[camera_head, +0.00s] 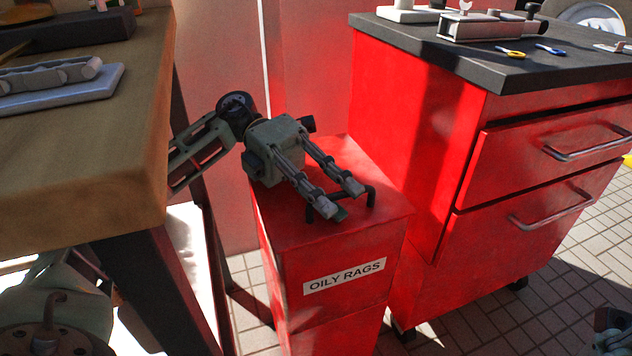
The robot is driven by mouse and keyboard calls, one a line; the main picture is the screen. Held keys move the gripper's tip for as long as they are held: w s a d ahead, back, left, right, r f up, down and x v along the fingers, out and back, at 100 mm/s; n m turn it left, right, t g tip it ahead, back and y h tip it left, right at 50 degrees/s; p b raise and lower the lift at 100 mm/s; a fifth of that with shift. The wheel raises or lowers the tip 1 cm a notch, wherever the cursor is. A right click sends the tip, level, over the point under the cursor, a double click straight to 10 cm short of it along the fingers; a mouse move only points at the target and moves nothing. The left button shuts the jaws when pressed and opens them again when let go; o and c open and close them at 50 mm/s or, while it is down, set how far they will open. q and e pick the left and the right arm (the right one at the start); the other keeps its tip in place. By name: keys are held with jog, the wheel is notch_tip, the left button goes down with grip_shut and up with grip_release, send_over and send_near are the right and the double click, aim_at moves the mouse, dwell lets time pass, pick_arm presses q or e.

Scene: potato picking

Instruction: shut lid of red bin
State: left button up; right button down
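The red bin (335,300) stands upright on the floor with an "OILY RAGS" label (344,277) on its front. Its red lid (375,222) lies flat across the top, and I see no gap at the front edge. A black handle (371,197) is on the lid. My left gripper (347,200) is over the lid, its two fingers apart and reaching across the handle. Whether the fingers touch the handle or lid is hard to tell. A dark part at the lower right corner may be my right gripper (611,330); its fingers cannot be made out.
A wooden workbench (90,180) stands close on the left, with a pale tray (60,92) on top. A red drawer cabinet (415,140) with a dark top (470,68) stands right beside the bin. Tiled floor (560,290) is open at the lower right.

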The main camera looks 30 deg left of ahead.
pick_arm(q)
jog(key=v, duration=1)
jog(key=shift+w+a, duration=0.1)
jog(key=shift+a, duration=0.1)
jog(key=shift+w+a+r, duration=0.1)
jog(key=shift+a, duration=0.5)
